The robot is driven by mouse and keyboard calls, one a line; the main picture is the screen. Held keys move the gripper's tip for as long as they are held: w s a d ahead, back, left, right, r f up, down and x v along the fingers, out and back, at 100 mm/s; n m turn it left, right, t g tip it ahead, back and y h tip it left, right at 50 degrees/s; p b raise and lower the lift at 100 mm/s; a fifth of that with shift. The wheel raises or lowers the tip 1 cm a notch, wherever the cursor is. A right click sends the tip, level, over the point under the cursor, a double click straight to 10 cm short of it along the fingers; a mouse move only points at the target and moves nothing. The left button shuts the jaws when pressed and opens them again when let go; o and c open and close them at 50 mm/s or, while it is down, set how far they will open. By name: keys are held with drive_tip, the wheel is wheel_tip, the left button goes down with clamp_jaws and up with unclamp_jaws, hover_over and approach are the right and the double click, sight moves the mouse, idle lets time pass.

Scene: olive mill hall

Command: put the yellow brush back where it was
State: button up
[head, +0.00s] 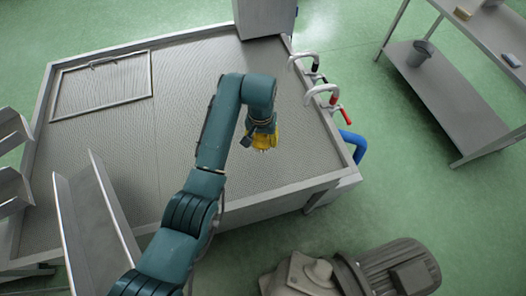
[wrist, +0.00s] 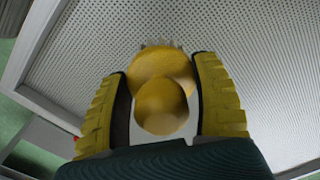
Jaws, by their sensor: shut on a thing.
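My gripper (head: 262,137) is over the right part of the perforated metal table (head: 120,125). In the wrist view its two yellow-padded fingers (wrist: 162,75) are closed on the sides of the yellow brush (wrist: 160,108). The brush shows as a rounded yellow body with a round knob facing the camera. Pale bristles stick out at its far edge, toward the table surface. In the head view the brush merges with the yellow fingers. I cannot tell whether the bristles touch the table.
A rectangular framed panel (head: 103,85) lies at back left. A metal shelf (head: 455,100) holds a grey bucket (head: 418,55). A motor (head: 392,270) stands in front.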

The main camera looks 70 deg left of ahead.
sight(262, 138)
wheel_tip(262, 138, down, 9)
drive_tip(key=shift+w+d+f, duration=0.1)
drive_tip(key=shift+f, duration=0.1)
drive_tip(key=o, duration=1.1)
drive_tip(key=shift+o, duration=0.2)
wheel_tip(262, 138, up, 12)
drive_tip(key=shift+r, duration=0.15)
